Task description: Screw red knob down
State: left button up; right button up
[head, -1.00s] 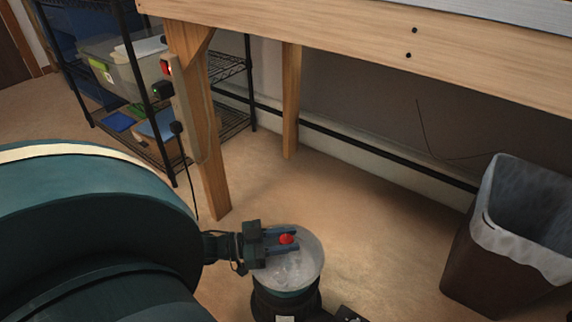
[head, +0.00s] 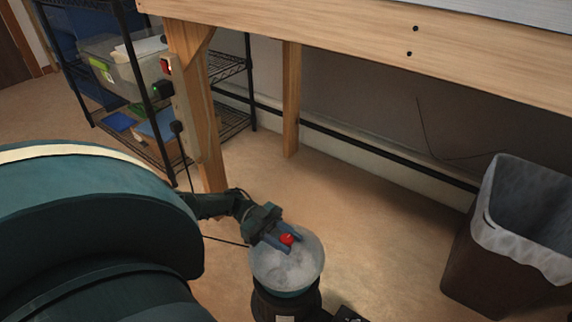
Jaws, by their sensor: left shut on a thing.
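The red knob (head: 287,239) is on top of a round device with a clear domed cover (head: 285,268) and a dark base (head: 284,304), standing low in front of me. My left gripper (head: 284,238) comes in from the upper left, tilted downward to the right. Its blue fingers are shut on the red knob, one on each side. Whether the knob is fully down on the cover cannot be told from this angle. My right gripper is not in view.
A wooden workbench (head: 360,46) spans the top, with its legs behind the device. A bin with a pale liner (head: 510,235) stands at the right. A black wire shelf (head: 230,125) with boxes is at the upper left. Open floor lies between the device and the bin.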

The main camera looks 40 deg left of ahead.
pick_arm(q)
jog(key=shift+d+m+g, duration=0.15)
jog(key=shift+m+g, duration=0.55)
jog(key=shift+g, duration=0.4)
jog(key=o, duration=1)
jog(key=shift+s+n+t, duration=0.1)
jog(key=shift+n+t, duration=0.2)
jog(key=shift+t, duration=0.2)
